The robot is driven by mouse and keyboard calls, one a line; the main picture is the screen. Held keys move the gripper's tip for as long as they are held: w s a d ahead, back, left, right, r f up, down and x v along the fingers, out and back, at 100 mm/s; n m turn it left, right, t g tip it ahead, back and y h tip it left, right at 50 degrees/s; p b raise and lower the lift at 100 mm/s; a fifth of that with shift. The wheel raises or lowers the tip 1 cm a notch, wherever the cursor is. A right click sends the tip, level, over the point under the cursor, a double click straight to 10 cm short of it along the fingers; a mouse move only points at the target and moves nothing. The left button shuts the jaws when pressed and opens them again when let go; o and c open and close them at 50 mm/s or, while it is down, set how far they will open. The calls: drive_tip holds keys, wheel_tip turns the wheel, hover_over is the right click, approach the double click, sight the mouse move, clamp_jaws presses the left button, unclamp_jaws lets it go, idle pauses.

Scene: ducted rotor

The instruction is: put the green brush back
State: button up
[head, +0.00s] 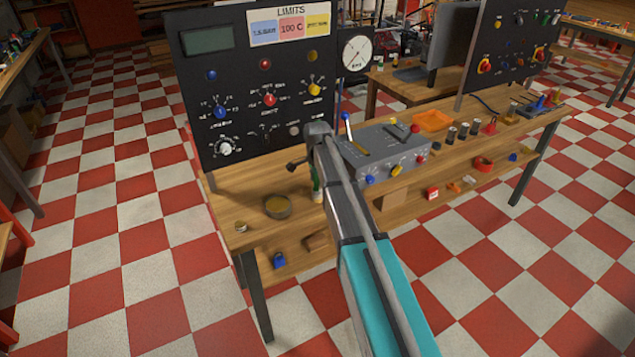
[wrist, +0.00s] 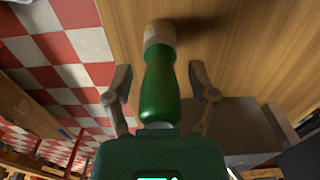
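The green brush (wrist: 160,88) shows in the wrist view with its green handle towards me and a pale tan end (wrist: 160,36) away from me, over the wooden bench top. My gripper (wrist: 160,80) is open, with one finger on each side of the handle and a visible gap on both sides. In the head view a small part of the brush (head: 316,184) shows beside my arm above the bench; my arm hides the rest and most of my gripper. I cannot tell whether the brush stands on the bench.
The wooden bench (head: 240,205) carries a black panel (head: 240,120) with knobs and a gauge, and a grey control box (head: 390,150) right of my arm. An orange tray (head: 432,120) lies further right.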

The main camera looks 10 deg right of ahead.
drive_tip(key=shift+r, duration=0.1)
idle(0.3)
wheel_tip(320, 180, up, 12)
drive_tip(key=p, duration=1.2)
idle(0.7)
drive_tip(key=s+n, duration=1.4)
drive_tip(key=s, duration=1.5)
